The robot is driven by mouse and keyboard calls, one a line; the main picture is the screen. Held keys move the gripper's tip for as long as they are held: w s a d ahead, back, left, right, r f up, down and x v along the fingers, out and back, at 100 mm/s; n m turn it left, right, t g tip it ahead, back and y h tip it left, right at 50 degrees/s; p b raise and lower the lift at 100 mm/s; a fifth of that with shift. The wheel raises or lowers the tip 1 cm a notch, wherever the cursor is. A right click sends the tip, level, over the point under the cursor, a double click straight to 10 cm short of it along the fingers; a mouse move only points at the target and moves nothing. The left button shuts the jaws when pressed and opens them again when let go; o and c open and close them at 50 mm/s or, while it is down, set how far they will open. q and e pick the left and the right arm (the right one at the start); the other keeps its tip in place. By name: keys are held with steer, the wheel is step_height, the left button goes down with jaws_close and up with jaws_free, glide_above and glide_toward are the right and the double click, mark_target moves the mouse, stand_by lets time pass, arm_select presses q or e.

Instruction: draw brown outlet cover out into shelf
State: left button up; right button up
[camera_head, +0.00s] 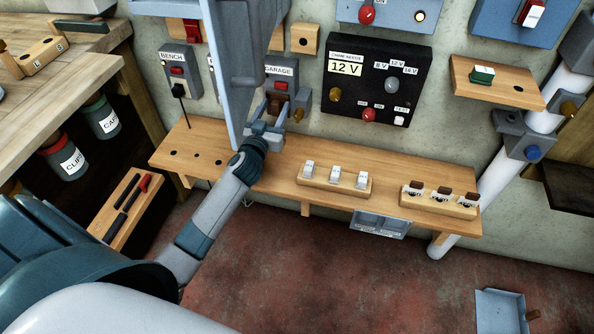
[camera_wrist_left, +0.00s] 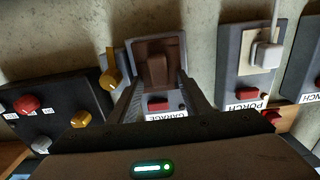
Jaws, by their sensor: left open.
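The brown outlet cover (camera_head: 276,103) sits in the grey box labelled GARAGE on the wall. In the left wrist view the cover (camera_wrist_left: 149,49) has a raised middle tab and faces me in its grey frame. My left gripper (camera_head: 267,127) is at this box, just below the cover in the head view. In the left wrist view its open fingers (camera_wrist_left: 160,82) stand on either side of the tab; I cannot tell whether they touch it. The wooden shelf (camera_head: 275,185) runs along the wall below the box. My right gripper is not in view.
The black panel reading 12 V (camera_head: 377,80) is right of the GARAGE box, with protruding knobs. The BENCH box (camera_head: 180,70) is to its left. Blocks with white switches (camera_head: 335,181) and brown-topped pieces (camera_head: 440,200) occupy the shelf's right half. Its left part has small holes.

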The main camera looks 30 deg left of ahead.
arm_select(q)
jaws_close()
steer(key=shift+s, duration=0.15)
steer(key=shift+p+v, duration=0.85)
steer(key=shift+v, duration=2)
